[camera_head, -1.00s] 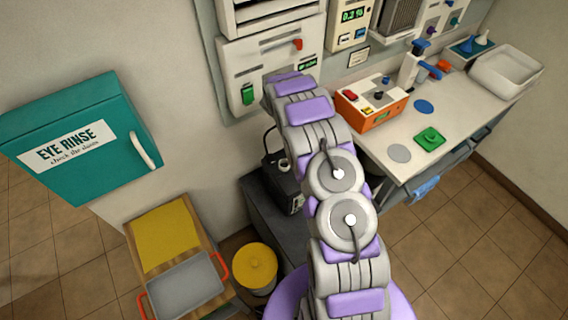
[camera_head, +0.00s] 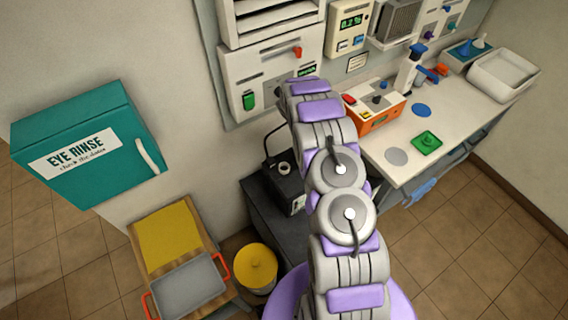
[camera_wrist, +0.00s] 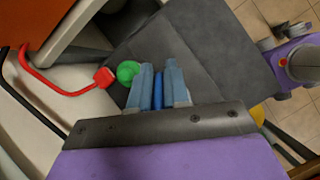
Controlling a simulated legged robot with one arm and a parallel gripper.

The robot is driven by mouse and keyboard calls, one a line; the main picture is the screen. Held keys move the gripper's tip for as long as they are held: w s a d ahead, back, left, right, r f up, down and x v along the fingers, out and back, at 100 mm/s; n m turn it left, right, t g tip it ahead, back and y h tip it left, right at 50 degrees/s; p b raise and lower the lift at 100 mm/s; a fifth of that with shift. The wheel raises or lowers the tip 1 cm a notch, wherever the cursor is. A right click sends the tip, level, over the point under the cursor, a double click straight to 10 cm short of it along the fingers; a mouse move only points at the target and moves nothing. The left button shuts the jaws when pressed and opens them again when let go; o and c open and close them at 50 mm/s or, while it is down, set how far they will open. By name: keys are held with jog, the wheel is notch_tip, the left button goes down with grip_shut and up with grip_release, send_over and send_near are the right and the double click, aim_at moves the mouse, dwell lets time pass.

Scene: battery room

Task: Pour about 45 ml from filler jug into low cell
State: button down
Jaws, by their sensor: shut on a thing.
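My gripper (camera_wrist: 158,88) shows in the wrist view, its pale blue fingers shut on a narrow blue thing (camera_wrist: 158,90). Only a strip of that thing shows, so I cannot tell whether it is part of the filler jug. A green round thing (camera_wrist: 128,72) is just left of the fingers; I cannot tell if they touch. In the head view my arm hides the gripper. A black box (camera_head: 286,188) with a pale ring on top stands left of my arm; I cannot tell whether it holds the low cell. No jug is clearly recognisable.
An orange tester box (camera_head: 378,112), a green pad (camera_head: 427,143) and a white tray (camera_head: 502,75) are on the bench (camera_head: 450,108). A teal eye rinse cabinet (camera_head: 90,165) is at left. A red cable (camera_wrist: 50,88) runs beside my gripper.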

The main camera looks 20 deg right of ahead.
jog(key=shift+s+d+f+y+p, duration=0.1)
jog(key=shift+d+f+y+p, duration=0.3)
jog(key=shift+p, duration=1.25)
jog(key=y, duration=0.1)
jog(key=d+f+y, duration=0.1)
jog(key=t+y+b, duration=0.1)
jog(key=y, duration=0.1)
jog(key=shift+d+f, duration=0.25)
jog(key=shift+d, duration=0.15)
jog(key=c, duration=1.7)
grip_release()
grip_shut()
